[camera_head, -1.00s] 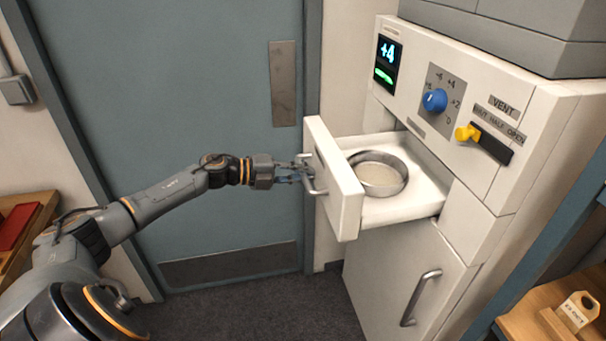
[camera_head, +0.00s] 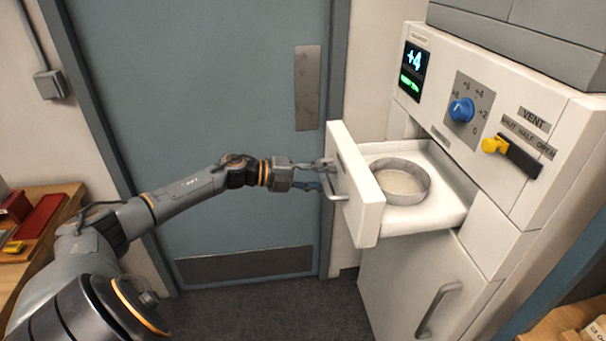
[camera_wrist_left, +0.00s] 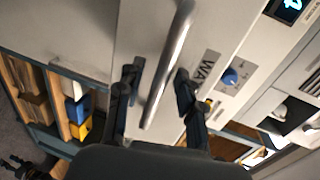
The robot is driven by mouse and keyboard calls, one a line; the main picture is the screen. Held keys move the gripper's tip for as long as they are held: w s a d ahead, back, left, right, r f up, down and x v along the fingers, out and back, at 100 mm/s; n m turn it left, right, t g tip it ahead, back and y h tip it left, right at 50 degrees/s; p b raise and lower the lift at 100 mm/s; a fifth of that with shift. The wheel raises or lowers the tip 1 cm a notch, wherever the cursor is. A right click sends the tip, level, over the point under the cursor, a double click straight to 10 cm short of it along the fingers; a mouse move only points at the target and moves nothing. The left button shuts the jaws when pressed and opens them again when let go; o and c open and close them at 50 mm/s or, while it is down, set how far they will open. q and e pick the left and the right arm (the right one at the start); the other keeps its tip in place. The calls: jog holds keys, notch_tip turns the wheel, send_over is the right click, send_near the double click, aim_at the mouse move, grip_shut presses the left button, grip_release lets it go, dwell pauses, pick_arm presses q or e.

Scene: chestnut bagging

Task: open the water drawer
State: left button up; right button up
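The water drawer (camera_head: 357,205) is pulled out of the white cabinet, with its inside showing. A round metal dish (camera_head: 402,182) with pale contents sits in it. A metal bar handle (camera_wrist_left: 168,62) is on the drawer front, beside a partly visible label in the left wrist view. My left gripper (camera_head: 328,176) is at this handle, in front of the drawer. In the left wrist view its two dark fingers (camera_wrist_left: 158,82) stand apart, one on each side of the bar, with gaps showing. My right gripper is out of view.
The cabinet carries a display (camera_head: 413,70), a blue dial (camera_head: 461,109) and a yellow vent slider (camera_head: 495,145). A lower door with a handle (camera_head: 438,308) is below the drawer. A blue-grey door (camera_head: 220,110) stands behind my arm. Wooden tables show at left and lower right.

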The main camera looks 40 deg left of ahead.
pick_arm(q)
jog(key=v, duration=1.1)
jog(key=shift+s, duration=0.2)
jog(key=shift+a, duration=0.15)
dwell(0.3)
